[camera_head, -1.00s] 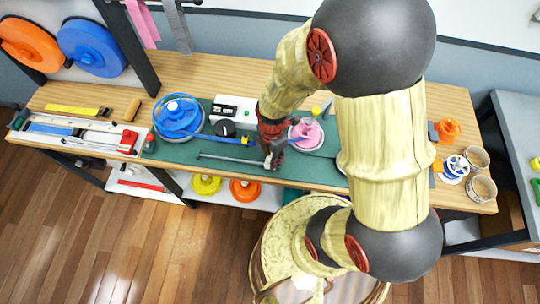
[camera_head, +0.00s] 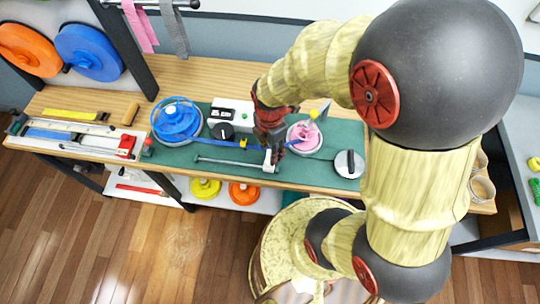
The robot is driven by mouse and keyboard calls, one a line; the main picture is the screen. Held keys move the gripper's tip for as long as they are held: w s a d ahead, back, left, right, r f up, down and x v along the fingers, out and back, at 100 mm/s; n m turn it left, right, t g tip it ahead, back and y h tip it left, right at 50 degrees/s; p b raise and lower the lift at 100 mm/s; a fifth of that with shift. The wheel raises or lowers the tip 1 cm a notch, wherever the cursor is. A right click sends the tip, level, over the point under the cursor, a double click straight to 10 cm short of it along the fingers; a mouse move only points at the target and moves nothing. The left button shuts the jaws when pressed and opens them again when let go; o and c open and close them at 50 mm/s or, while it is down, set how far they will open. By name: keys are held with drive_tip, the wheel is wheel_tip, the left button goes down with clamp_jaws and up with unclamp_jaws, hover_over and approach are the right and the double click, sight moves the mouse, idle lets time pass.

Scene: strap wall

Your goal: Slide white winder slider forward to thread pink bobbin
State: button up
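The white slider (camera_head: 269,161) sits at the right end of a thin metal rail (camera_head: 222,161) on the green mat. My gripper (camera_head: 271,152) points down with its fingertips at the slider; whether the fingers are closed around it is too small to tell. The pink bobbin (camera_head: 303,138) lies in a pale round dish just right of my gripper. A blue strap (camera_head: 232,143) runs from the blue spool (camera_head: 177,120) on the left, passes behind my gripper and shows again near the pink bobbin. A yellow-tipped pointer (camera_head: 314,114) stands over the bobbin.
A white box with dials (camera_head: 230,113) stands behind the strap. A round grey disc with a black bar (camera_head: 348,163) lies right of the bobbin. Trays with tools (camera_head: 75,137) fill the table's left end. My arm hides much of the right side.

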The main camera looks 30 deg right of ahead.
drive_tip(key=shift+r, duration=2.4)
drive_tip(key=s+a+r+m+t+b, duration=0.1)
drive_tip(key=s+r+m+t+b, duration=0.1)
drive_tip(key=r+m, duration=0.6)
drive_tip(key=s+a+r+m+t+b, duration=0.2)
drive_tip(key=r+m, duration=0.5)
drive_tip(key=m, duration=0.4)
drive_tip(key=shift+s+r+t+b, duration=0.35)
drive_tip(key=shift+s+t+b, duration=0.15)
drive_tip(key=shift+s+t, duration=0.4)
